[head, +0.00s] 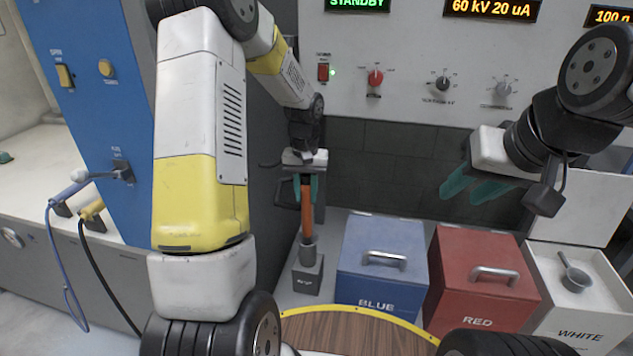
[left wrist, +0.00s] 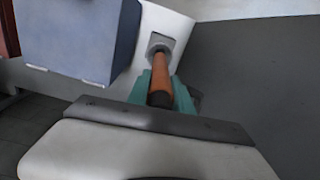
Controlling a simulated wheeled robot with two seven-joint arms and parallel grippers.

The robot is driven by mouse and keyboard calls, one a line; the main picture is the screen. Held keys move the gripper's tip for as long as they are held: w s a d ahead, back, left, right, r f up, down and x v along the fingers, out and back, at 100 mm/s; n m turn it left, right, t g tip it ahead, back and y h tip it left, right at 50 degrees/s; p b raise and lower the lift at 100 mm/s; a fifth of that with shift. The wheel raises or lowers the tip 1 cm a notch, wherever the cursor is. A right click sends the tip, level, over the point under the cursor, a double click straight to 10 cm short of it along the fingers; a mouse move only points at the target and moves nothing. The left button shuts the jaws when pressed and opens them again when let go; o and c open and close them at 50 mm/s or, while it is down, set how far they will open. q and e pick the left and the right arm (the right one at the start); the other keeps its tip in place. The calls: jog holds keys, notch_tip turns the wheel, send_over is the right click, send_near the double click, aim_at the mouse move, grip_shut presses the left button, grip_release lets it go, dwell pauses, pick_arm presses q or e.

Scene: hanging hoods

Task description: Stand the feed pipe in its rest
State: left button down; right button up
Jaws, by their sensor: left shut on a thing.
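The feed pipe (head: 307,208), an orange-brown tube with a dark upper part, hangs upright in my left gripper (head: 306,190), whose teal fingers are shut on it. The pipe also shows in the left wrist view (left wrist: 162,72), between the teal fingers. Its rest (head: 307,273) is a small grey block with a round grey collar on top. The pipe's lower end lines up with the collar; whether it is seated inside or just touching I cannot tell. The rest's collar shows in the wrist view (left wrist: 160,43). My right gripper (head: 473,190) is empty with its fingers apart.
A blue bin (head: 380,245), a red bin (head: 475,250) and a white bin (head: 560,320) with a grey scoop (head: 574,277) stand right of the rest. A blue cabinet (head: 90,110) is at left. A control panel (head: 410,60) with knobs rises behind.

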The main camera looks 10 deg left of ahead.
aim_at(307, 204)
pick_arm(q)
jog(key=shift+f, duration=2.65)
jog(key=shift+f, duration=3.3)
jog(key=c, duration=1.1)
grip_release()
jog(key=shift+o, duration=0.2)
jog(key=shift+r, duration=0.1)
notch_tip(307, 204, up, 8)
jog(key=shift+f, duration=0.2)
